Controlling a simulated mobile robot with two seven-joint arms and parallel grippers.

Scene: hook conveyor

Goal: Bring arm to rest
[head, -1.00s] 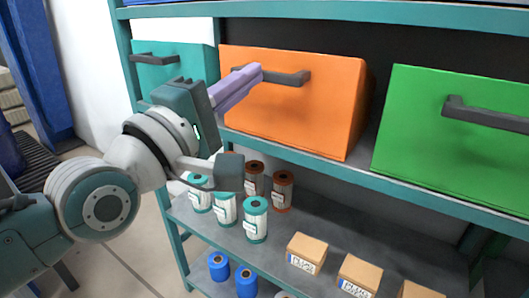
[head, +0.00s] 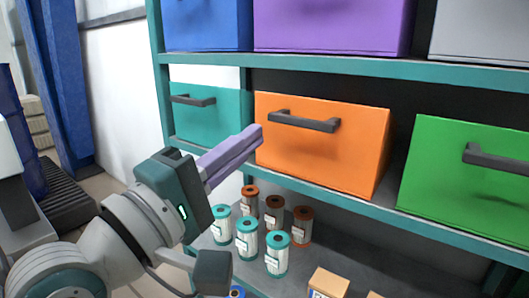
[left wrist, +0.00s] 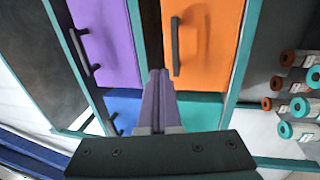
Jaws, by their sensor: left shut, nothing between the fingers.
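My left gripper (head: 250,138) has purple fingers that are closed together with nothing between them. In the head view its fingertips overlap the left edge of the orange drawer box (head: 335,150), below and left of its dark handle; I cannot tell whether they touch it. In the left wrist view the shut fingers (left wrist: 155,90) point toward the shelf boxes, between the purple box (left wrist: 104,40) and the orange box (left wrist: 208,50). My right gripper is not in view.
A teal box (head: 215,118) and a green box (head: 465,165) flank the orange one on the shelf rack. Blue and purple boxes (head: 330,22) sit above. Open floor lies at the left.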

